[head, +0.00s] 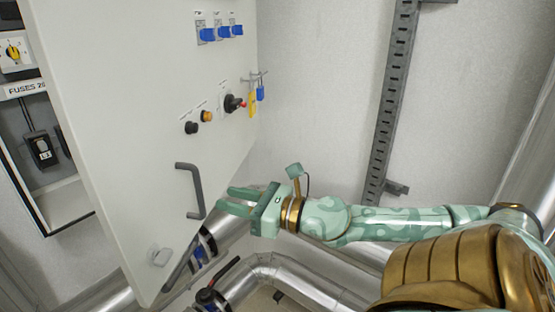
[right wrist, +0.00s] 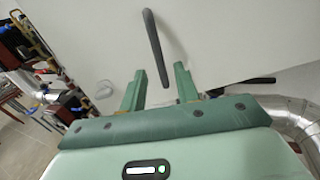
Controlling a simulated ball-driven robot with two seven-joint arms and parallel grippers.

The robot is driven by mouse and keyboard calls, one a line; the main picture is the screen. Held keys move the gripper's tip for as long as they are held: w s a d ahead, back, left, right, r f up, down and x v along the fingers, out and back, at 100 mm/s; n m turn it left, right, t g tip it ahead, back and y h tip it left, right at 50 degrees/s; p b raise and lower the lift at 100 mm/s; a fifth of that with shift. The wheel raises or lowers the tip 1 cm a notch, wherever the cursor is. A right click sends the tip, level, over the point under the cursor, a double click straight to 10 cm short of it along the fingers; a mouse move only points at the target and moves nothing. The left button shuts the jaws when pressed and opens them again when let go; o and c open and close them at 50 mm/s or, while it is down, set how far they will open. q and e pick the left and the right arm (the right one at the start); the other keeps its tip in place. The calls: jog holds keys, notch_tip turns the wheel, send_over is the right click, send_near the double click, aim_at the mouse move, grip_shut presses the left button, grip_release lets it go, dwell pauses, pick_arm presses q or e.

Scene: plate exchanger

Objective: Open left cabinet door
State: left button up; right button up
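A large pale cabinet door (head: 140,110) fills the left-middle of the head view, with its lower-left edge standing out in front of an opening. Its dark grey bar handle (head: 192,190) is on the lower part of the door; it also shows in the right wrist view (right wrist: 155,48). My right gripper (head: 229,199) is just to the right of the handle, fingers pointing at it. In the right wrist view the fingers (right wrist: 160,80) are apart with nothing between them, and the handle lies just beyond the tips. My left gripper is not in view.
Knobs (head: 205,116), blue switches (head: 222,32) and hanging tags (head: 252,103) are on the upper door. A compartment with a fuse label (head: 25,89) shows at left. Silver pipes (head: 280,275) run below. A slotted grey rail (head: 390,100) is on the back wall.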

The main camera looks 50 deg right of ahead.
jog(key=b+v, duration=0.2)
jog(key=v, duration=0.7)
jog(key=shift+d, duration=0.1)
